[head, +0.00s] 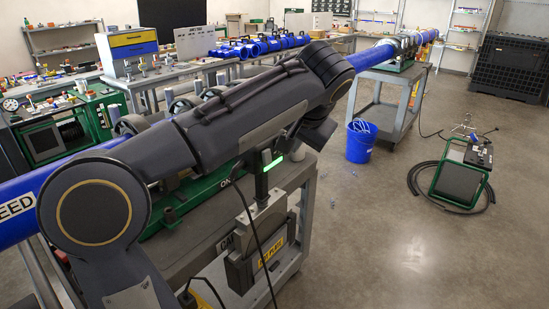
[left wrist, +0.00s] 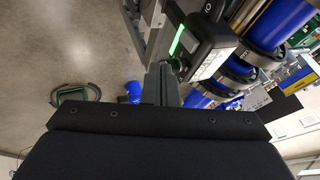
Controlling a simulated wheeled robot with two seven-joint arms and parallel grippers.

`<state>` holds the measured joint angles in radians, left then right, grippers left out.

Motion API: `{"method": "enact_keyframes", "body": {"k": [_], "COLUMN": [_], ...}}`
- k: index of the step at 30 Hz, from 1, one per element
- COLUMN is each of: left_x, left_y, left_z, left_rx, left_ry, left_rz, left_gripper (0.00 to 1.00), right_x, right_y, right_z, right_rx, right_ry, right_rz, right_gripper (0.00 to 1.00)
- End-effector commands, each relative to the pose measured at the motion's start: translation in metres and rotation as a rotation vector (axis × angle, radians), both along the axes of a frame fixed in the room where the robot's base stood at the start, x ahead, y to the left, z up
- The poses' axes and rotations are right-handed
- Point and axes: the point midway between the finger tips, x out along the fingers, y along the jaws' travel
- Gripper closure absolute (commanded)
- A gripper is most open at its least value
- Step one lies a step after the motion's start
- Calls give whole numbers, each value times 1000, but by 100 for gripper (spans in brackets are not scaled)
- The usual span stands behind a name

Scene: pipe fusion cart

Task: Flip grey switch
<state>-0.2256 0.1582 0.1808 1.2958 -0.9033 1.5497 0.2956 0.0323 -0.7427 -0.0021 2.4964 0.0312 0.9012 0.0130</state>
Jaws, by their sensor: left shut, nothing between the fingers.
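A dark control box (left wrist: 207,50) with a lit green bar and a white label shows at the upper middle of the left wrist view. In the head view its green bar (head: 272,161) shows below my left forearm. A small greyish part (left wrist: 178,64) beside the box's lower left edge may be the grey switch, but it is too small to tell its position. My left gripper (left wrist: 161,72) is shut and empty, its fingertips close to the box's left side. I cannot tell whether they touch. My right gripper is not in view.
A long blue pipe (head: 372,56) runs along the fusion machine. A blue bucket (head: 360,142) and a green-framed unit (head: 463,173) stand on open floor to the right.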

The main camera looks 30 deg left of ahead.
Motion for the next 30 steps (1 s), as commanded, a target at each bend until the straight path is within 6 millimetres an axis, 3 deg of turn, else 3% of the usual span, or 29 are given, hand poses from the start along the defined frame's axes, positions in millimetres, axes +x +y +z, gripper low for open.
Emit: {"method": "enact_keyframes", "body": {"k": [15,22,30], "left_x": [38,39,40], "left_y": [42,72,79], "left_z": [-82,-83,-85], "left_rx": [0,0,0], "left_ry": [4,2,0], "left_rz": [2,3,0], "left_gripper": [100,100,100], "right_x": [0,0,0], "right_y": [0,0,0], "right_z": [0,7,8], "right_rx": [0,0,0], "right_ry": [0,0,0], "right_rz": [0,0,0], "right_gripper": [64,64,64]}}
